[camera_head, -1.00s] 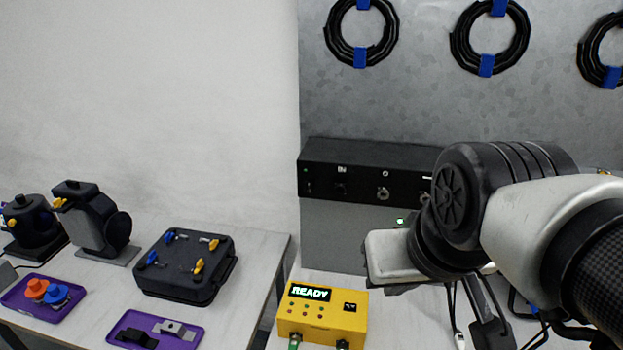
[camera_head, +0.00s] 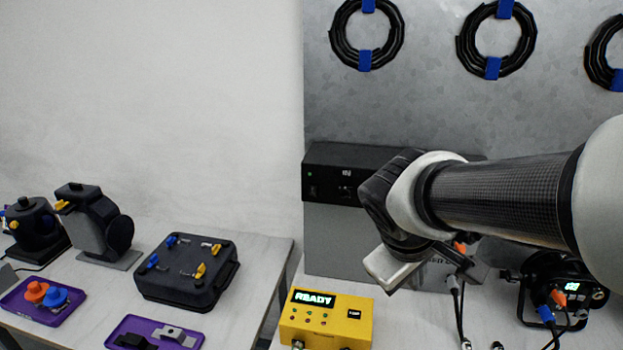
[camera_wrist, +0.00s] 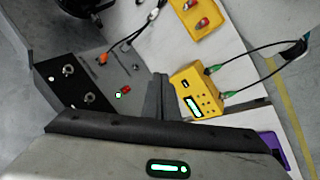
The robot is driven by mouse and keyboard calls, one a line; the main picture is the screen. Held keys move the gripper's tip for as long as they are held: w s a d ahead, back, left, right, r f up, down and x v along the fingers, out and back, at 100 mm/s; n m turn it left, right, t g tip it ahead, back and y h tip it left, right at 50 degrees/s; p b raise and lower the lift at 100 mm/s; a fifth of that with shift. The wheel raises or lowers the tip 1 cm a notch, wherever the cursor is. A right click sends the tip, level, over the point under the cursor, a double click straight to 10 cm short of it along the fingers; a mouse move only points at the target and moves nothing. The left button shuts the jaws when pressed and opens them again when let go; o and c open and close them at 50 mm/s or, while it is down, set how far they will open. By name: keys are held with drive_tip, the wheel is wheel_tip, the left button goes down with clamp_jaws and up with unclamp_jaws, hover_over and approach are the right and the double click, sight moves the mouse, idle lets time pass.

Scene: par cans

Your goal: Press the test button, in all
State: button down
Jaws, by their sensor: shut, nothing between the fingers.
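The yellow tester (camera_head: 345,334) stands on the right-hand table, its display reading READY. A small black labelled button (camera_head: 354,314) is at the right of its face; I cannot read the label. In the wrist view the tester (camera_wrist: 180,78) shows its lit green display, with two green-ended cables at its side. My gripper (camera_wrist: 161,88) is shut and empty, its dark fingers just beside the tester in the wrist view, not clearly touching it. In the head view the light grey hand is above and right of the tester, and the fingertips cannot be made out.
A par can (camera_head: 555,285) with orange and blue connectors stands at the right. A black-fronted grey unit (camera_head: 330,230) stands behind. Loose cables (camera_head: 458,310) lie between. The left table holds a black case (camera_head: 188,275) and purple trays (camera_head: 20,309).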

drive_tip(key=w+a+f+n+t+h+b, duration=0.1)
drive_tip(key=w+f+n+h+b, duration=0.1)
drive_tip(key=w+f+n, duration=0.55)
drive_tip(key=n+t+b, duration=0.1)
drive_tip(key=n+t, duration=0.1)
drive_tip(key=n, duration=0.4)
hover_over(355, 315)
wheel_tip(355, 315, down, 8)
drive_tip(key=shift+s+a+r, duration=0.15)
drive_tip(key=shift+s+a, duration=0.15)
drive_tip(key=shift+a, duration=0.15)
wheel_tip(355, 315, down, 8)
drive_tip(key=b, duration=0.6)
drive_tip(key=shift+r, duration=0.2)
drive_tip(key=shift+f+b, duration=0.65)
drive_tip(key=shift+b, duration=0.25)
drive_tip(key=shift+f, duration=0.1)
drive_tip(key=shift+f+b, duration=0.3)
drive_tip(key=shift+b, duration=0.3)
